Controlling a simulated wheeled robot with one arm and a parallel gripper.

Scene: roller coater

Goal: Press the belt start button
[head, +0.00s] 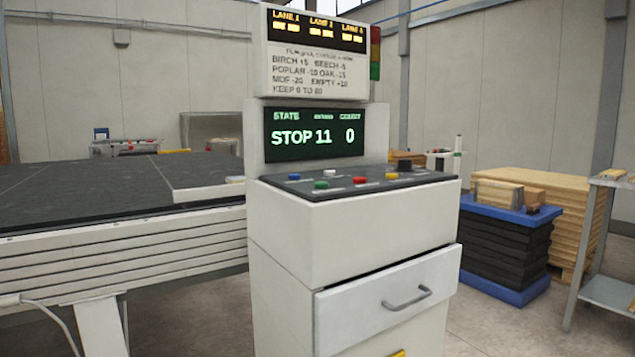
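A control console (352,235) stands in the middle of the head view. The screen (313,134) above reads STATE STOP, with 11 and 0. The dark belt (90,190) lies to the left of the console. My gripper is not in view.
A drawer (390,297) under the panel sticks out slightly. A board with lane displays (316,55) stands above the screen. A blue-topped stack (505,245) with wood blocks, a wooden stack (580,225) and a metal table (610,290) are at right. Floor shows between console and table.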

